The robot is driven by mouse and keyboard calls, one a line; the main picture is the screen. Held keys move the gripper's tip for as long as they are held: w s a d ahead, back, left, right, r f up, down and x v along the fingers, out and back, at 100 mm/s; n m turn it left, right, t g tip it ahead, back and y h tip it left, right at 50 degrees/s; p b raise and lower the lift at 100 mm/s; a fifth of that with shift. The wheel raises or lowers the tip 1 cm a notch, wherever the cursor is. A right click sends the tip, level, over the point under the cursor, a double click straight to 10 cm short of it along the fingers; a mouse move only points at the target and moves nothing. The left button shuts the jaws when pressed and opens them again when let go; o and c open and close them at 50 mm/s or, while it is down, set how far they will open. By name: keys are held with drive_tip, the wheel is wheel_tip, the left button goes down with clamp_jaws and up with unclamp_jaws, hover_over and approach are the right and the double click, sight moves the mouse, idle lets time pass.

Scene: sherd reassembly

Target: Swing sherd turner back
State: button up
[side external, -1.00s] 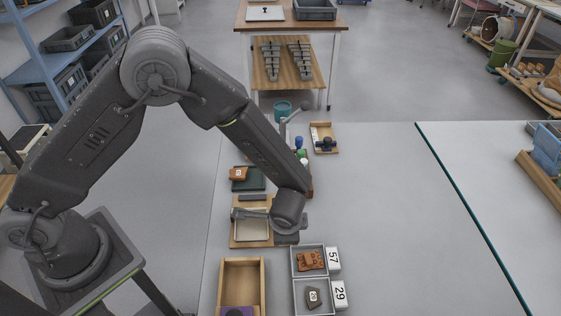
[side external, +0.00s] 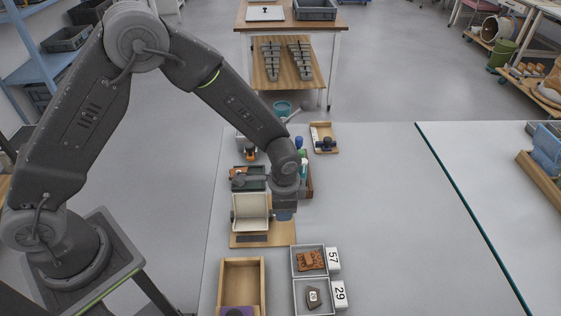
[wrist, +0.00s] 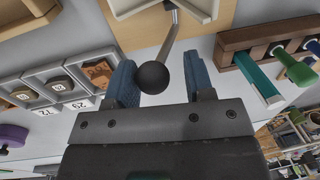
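The sherd turner (side external: 250,211) stands on a wooden board (side external: 272,240). Its cream tray is tilted up, and a dark strip lies bare on the board in front of it. In the wrist view, the turner's metal lever (wrist: 169,38) ends in a black ball knob (wrist: 152,78). My gripper (wrist: 162,62) has its blue fingers apart on either side of the lever. The knob is close to the left finger and well clear of the right one; I cannot tell if it touches. In the side view, my gripper (side external: 285,215) is at the turner's right edge, its fingers mostly hidden.
An empty wooden box (side external: 242,288) and grey bins (side external: 311,276) with sherds, labelled 57 and 29, stand in front. A tool rack (wrist: 262,38) is close on the right in the wrist view.

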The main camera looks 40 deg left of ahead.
drive_tip(key=shift+w+a+r+g+h, duration=0.15)
drive_tip(key=shift+w+a+g+h, duration=0.1)
drive_tip(key=shift+w+a, duration=0.3)
drive_tip(key=shift+w+a+r+g+h, duration=0.15)
drive_tip(key=shift+w+a+g+h, duration=0.1)
drive_tip(key=shift+w+a, duration=0.3)
drive_tip(key=shift+w+a+f+g+h, duration=0.15)
drive_tip(key=shift+w+a+g+h, duration=0.15)
drive_tip(key=shift+w+a, duration=0.3)
drive_tip(key=shift+w+a+f+g+h, duration=0.15)
drive_tip(key=shift+w+a+g+h, duration=0.15)
drive_tip(key=shift+w+a, duration=0.25)
drive_tip(key=shift+w+a+f+g+h, duration=0.5)
drive_tip(key=shift+w+a+f, duration=0.15)
drive_tip(key=shift+w+a, duration=0.2)
drive_tip(key=shift+w+a+f+g+h, duration=0.3)
drive_tip(key=shift+w+a+f, duration=0.1)
drive_tip(key=shift+f, duration=0.2)
drive_tip(key=shift+w+a+f+g+h, duration=0.3)
drive_tip(key=shift+w+a+f, duration=0.1)
drive_tip(key=shift+f, duration=0.15)
drive_tip(key=shift+v, duration=2.75)
drive_tip(key=shift+s, duration=0.1)
